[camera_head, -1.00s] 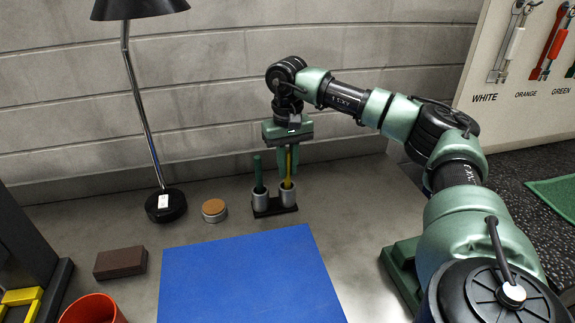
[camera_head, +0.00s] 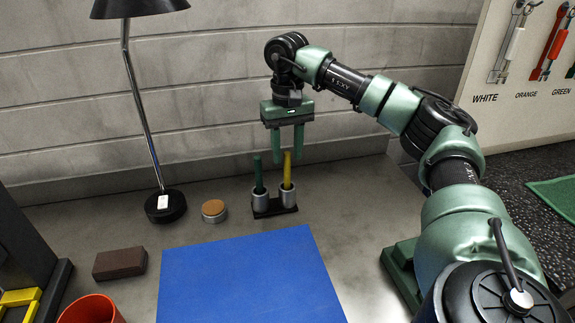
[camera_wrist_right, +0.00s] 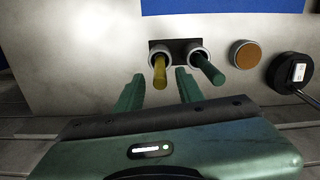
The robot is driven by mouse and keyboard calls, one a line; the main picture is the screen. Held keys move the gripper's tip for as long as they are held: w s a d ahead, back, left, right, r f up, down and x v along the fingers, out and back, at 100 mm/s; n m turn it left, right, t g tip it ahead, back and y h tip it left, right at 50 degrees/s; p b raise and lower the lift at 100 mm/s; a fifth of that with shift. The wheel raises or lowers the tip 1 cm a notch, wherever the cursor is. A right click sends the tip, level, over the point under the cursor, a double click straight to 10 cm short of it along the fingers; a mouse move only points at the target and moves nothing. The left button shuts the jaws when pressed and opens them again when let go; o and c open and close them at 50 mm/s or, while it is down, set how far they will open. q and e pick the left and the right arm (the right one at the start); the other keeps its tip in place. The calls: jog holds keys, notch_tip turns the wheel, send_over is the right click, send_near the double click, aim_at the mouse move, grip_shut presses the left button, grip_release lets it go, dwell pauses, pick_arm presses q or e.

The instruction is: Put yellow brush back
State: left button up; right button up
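The yellow brush (camera_head: 287,171) stands in the right cup of a dark two-cup holder (camera_head: 275,211), leaning slightly. A green brush (camera_head: 258,174) stands in the left cup. My right gripper (camera_head: 287,160) is open and empty, its fingers pointing down above and behind the holder. In the right wrist view the yellow brush (camera_wrist_right: 159,70) sits in the left cup, beyond the open fingers (camera_wrist_right: 157,92) and apart from them. The green brush (camera_wrist_right: 207,69) is in the other cup there. My left gripper is not in view.
A blue mat (camera_head: 245,280) lies in front of the holder. A round tin (camera_head: 214,211) and a lamp base (camera_head: 166,207) stand left of it. A brown block (camera_head: 120,263) and red cup (camera_head: 91,309) are farther left. A grey wall stands behind.

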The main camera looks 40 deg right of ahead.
notch_tip(320, 180, up, 7)
jog(key=shift+r, duration=0.15)
dwell(0.4)
